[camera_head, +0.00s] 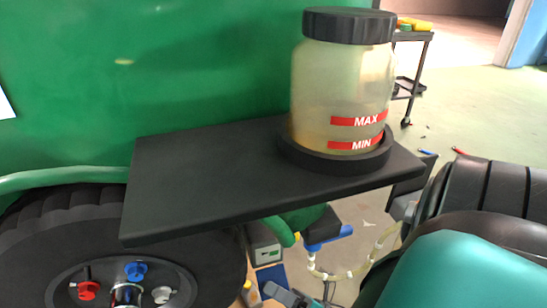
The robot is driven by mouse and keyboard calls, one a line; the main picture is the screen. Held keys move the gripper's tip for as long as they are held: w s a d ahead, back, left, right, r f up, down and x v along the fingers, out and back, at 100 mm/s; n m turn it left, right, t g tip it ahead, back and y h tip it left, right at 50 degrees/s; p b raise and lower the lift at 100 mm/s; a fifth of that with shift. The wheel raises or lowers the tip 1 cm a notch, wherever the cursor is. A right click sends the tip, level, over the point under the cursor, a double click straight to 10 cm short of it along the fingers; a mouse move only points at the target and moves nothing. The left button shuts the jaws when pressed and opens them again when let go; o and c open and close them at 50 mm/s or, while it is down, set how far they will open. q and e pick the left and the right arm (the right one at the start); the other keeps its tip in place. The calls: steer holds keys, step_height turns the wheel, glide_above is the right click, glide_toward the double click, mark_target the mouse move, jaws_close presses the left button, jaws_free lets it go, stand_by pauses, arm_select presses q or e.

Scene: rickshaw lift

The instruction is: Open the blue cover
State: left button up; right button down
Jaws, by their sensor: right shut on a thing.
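A blue cap (135,271) shows on the wheel hub at the lower left, beside a red cap (88,290). A blue lever-like part (330,237) also shows under the black shelf, beside a dark block; I cannot tell which blue part is the cover. My right arm comes in from the lower right. What looks like my right gripper (403,208) is small, grey and partly hidden by my own arm, near the shelf's right end. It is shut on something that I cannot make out. My left gripper is not in view.
A black shelf (190,190) juts from the green body (180,60) and blocks the view below. A clear jar (325,90) with a black lid stands in its round holder. A pale hose (345,275) hangs below. A cart (415,70) stands behind on open floor.

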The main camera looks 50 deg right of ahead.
steer(key=shift+w+d, duration=0.15)
steer(key=shift+w, duration=0.1)
steer(key=c, duration=0.9)
jaws_free()
steer(key=shift+s, duration=0.15)
steer(key=shift+s+d+f, duration=0.15)
steer(key=shift+s+f, duration=0.15)
steer(key=s+d, duration=0.4)
steer(key=s, duration=0.7)
steer(key=shift+s+d, duration=0.15)
steer(key=shift+d, duration=0.2)
